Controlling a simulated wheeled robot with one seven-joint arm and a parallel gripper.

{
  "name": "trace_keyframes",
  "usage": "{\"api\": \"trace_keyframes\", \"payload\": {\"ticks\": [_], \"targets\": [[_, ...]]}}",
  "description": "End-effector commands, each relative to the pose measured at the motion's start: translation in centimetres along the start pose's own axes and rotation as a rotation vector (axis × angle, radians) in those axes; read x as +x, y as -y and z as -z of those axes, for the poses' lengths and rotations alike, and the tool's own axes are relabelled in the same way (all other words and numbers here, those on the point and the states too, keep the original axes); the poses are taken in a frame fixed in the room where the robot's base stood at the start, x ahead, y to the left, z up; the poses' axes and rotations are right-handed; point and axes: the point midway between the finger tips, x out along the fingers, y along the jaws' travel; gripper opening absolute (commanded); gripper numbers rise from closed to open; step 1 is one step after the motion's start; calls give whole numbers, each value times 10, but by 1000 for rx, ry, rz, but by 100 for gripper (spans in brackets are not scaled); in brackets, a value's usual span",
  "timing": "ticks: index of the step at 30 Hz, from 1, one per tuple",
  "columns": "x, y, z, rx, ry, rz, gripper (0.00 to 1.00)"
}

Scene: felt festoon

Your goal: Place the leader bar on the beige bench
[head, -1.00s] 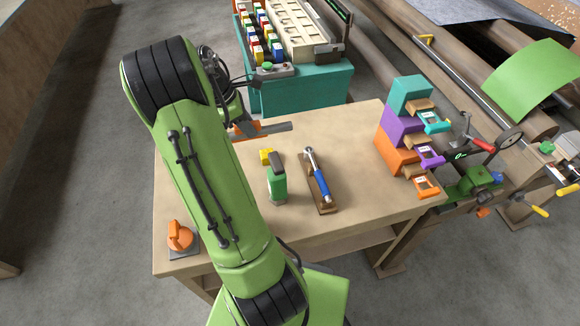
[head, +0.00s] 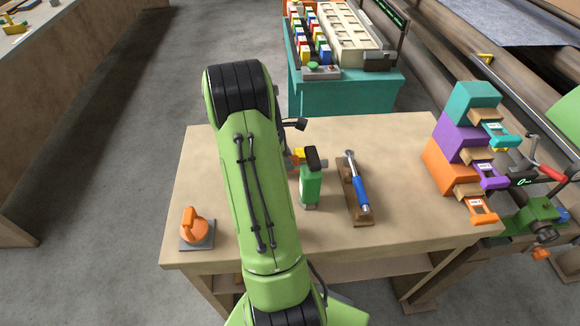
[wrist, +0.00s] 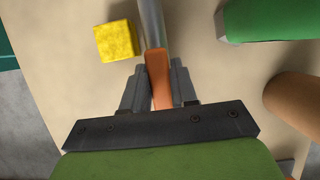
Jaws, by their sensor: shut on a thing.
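The beige bench (head: 400,225) stands in front of me, and its top also fills most of the wrist view (wrist: 215,95). My gripper (wrist: 159,82) is shut on the orange part of a bar (wrist: 158,80), which I take as the leader bar. Its grey metal part (wrist: 152,22) points away from the gripper. The bar is over the bench top, beside a yellow block (wrist: 115,41); I cannot tell whether it touches the surface. In the head view my arm hides most of the gripper and bar.
A green tool with a dark top (head: 311,185) stands close to the right of my arm. A blue-handled tool (head: 357,185) lies on a wooden holder. An orange knob (head: 194,228) is at front left, stacked coloured bins (head: 460,140) at right. The bench's right front is clear.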

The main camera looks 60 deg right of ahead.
Motion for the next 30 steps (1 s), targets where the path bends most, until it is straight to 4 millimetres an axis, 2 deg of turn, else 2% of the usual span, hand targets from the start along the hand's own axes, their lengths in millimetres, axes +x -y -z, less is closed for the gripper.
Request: {"api": "trace_keyframes", "payload": {"ticks": [1,2,11,12,17,26,30], "targets": [[13,1,5,0,0,4,0],[16,1,6,0,0,2,0],[17,0,7,-1,0,1,0],[18,0,8,-1,0,1,29],[17,0,7,-1,0,1,53],[14,0,6,1,0,0,53],[-12,-1,5,0,1,-4,53]]}}
